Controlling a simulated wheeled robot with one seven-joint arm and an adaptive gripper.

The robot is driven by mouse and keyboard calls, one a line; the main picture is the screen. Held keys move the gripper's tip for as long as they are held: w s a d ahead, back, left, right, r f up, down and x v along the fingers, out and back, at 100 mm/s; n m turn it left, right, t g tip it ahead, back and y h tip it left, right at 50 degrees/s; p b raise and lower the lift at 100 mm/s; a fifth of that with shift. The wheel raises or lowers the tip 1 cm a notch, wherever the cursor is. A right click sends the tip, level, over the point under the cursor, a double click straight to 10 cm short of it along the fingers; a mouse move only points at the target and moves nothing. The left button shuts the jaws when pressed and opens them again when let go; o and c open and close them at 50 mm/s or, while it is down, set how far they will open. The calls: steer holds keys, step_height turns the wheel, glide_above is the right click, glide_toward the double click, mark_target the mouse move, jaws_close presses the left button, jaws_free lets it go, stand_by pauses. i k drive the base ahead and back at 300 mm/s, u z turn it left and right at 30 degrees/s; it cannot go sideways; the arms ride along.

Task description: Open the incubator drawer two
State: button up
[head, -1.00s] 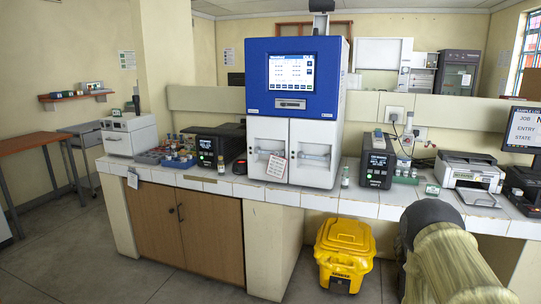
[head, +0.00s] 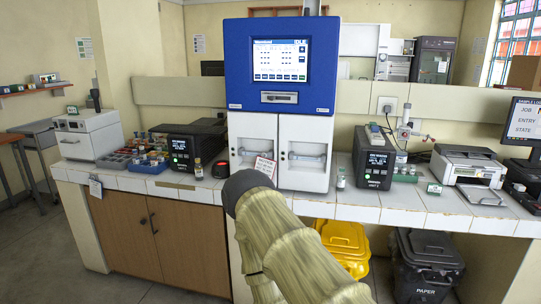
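The incubator appears to be the tall blue and white machine (head: 281,65) on the bench, with a lit screen (head: 281,59) on its blue upper part. Below are two white fronts side by side, the left front (head: 253,127) and the right front (head: 303,130), each with a horizontal handle. Both look shut. I cannot read which one is number two. A tag (head: 265,166) hangs at the left front's lower right. My arm, in a tan sleeve, rises from the bottom edge in front of the bench and hides the machine's lower left corner. My gripper is not in view.
A black unit (head: 374,160) and a small bottle (head: 341,178) stand right of the machine. Another black unit (head: 181,152) and blue racks of vials (head: 147,167) stand left. A printer (head: 469,166) is farther right. A yellow bin (head: 343,240) and black bin (head: 426,262) stand under the bench.

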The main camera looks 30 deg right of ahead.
mark_target(305, 140)
steer(key=z, duration=0.25)
steer(key=i, duration=0.95)
steer(key=z, duration=0.6)
